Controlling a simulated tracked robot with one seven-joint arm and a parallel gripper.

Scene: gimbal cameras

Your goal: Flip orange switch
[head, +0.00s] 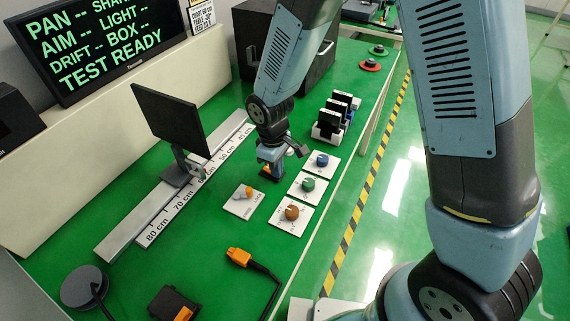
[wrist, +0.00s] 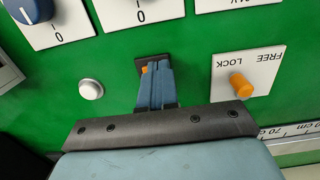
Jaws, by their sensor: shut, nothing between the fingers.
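A small orange switch (wrist: 145,69) on a dark base shows at the tips of my gripper (wrist: 156,72) in the wrist view. The fingers are shut with nothing between them and partly cover the switch. Whether they touch it I cannot tell. In the head view my gripper (head: 269,168) points down at the green table, with a bit of orange at its tips. Separately, an orange knob (wrist: 241,86) stands on a white plate marked FREE and LOCK, to the right of my fingers in the wrist view; it also shows in the head view (head: 247,191).
Blue (head: 321,160), green (head: 308,184) and brown-orange (head: 291,212) dials sit on white plates right of my gripper. A white round button (wrist: 90,89) is left of my fingers. A black screen (head: 172,128) stands on the ruler rail. An orange connector (head: 239,257) lies in front.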

